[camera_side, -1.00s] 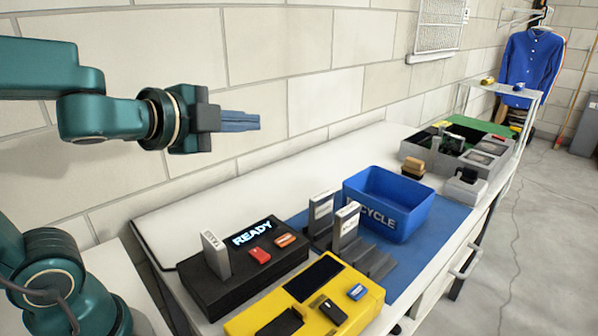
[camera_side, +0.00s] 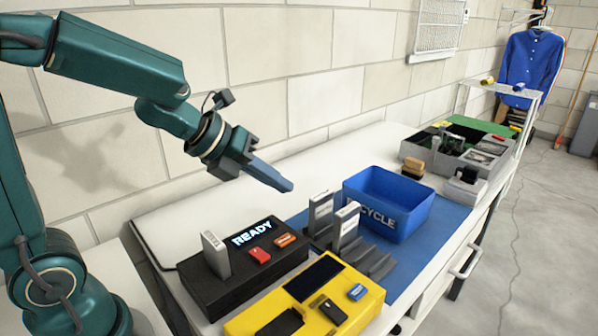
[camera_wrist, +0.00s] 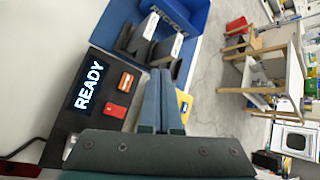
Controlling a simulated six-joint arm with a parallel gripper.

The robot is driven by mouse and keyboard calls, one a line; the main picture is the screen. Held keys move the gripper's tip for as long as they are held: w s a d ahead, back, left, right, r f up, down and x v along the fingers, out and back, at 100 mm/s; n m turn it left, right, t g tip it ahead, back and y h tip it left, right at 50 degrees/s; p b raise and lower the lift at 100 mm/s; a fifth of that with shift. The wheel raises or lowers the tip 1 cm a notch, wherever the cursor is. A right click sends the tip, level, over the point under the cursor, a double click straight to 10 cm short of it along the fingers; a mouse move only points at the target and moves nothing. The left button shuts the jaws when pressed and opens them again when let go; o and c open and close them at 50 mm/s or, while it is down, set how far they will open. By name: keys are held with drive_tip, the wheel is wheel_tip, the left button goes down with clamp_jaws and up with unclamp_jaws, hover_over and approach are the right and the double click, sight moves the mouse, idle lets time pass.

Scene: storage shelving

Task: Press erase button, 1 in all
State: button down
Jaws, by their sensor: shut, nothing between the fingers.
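A black console (camera_side: 215,288) stands at the front left of the bench with a lit display reading READY (camera_side: 252,232). A red button (camera_side: 260,256) and an orange button (camera_side: 285,240) sit on its top; I cannot read their labels. A grey cartridge (camera_side: 216,254) stands upright in the console. My gripper (camera_side: 288,187) is shut and empty, tilted downward above and behind the console, apart from it. In the wrist view the closed fingers (camera_wrist: 168,75) point past the red button (camera_wrist: 116,111) and the orange button (camera_wrist: 126,82).
A yellow device (camera_side: 345,277) with a dark screen stands in front of the console. Grey cartridges (camera_side: 346,225) stand in a dark rack beside the blue RECYCLE bin (camera_side: 385,200). A grey bin of parts (camera_side: 445,160) is farther back. The bench's wall side is clear.

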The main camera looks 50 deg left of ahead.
sight(280, 242)
drive_tip(key=shift+f, duration=0.2)
drive_tip(key=shift+f, duration=4.2)
drive_tip(key=shift+f, duration=0.45)
drive_tip(key=shift+f, duration=0.4)
drive_tip(key=shift+r, duration=0.85)
drive_tip(key=shift+r, duration=0.1)
drive_tip(key=shift+r, duration=2.4)
